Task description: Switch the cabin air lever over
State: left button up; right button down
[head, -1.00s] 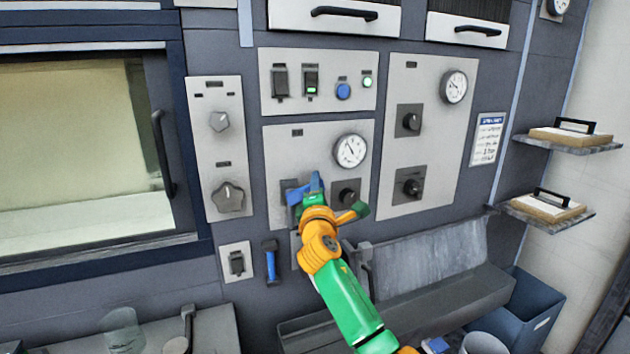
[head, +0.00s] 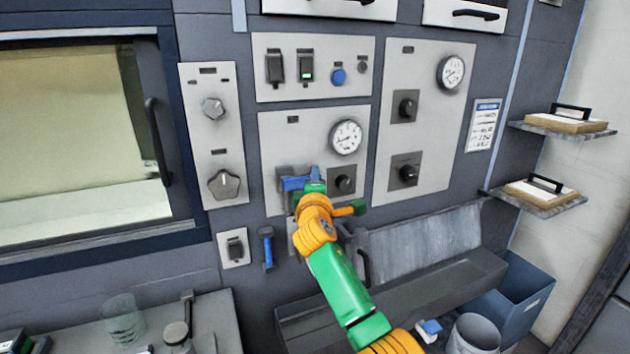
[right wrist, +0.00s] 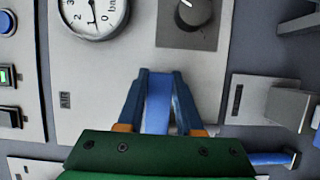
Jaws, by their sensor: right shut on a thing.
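A blue lever (head: 294,184) sits on the grey middle panel, left of a black knob and below a round gauge. My right gripper (head: 306,188) is at the lever. In the right wrist view the lever (right wrist: 158,100) stands between the two fingers of my right gripper (right wrist: 160,76), which are shut on it. The gripper hides part of the lever's mount in the head view. My left gripper is not in view.
The gauge (head: 346,137) and black knob (head: 343,181) are close to my right gripper. A second blue handle (head: 267,247) hangs lower left. A grey trough (head: 400,285) juts out below the panels. A switch panel (head: 313,68) is above.

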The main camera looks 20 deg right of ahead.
jog(key=shift+f, duration=0.1)
jog(key=c, duration=0.6)
grip_release()
jog(key=shift+o, duration=0.2)
jog(key=b+v, duration=0.1)
jog(key=v, duration=0.6)
jog(key=shift+b, duration=0.4)
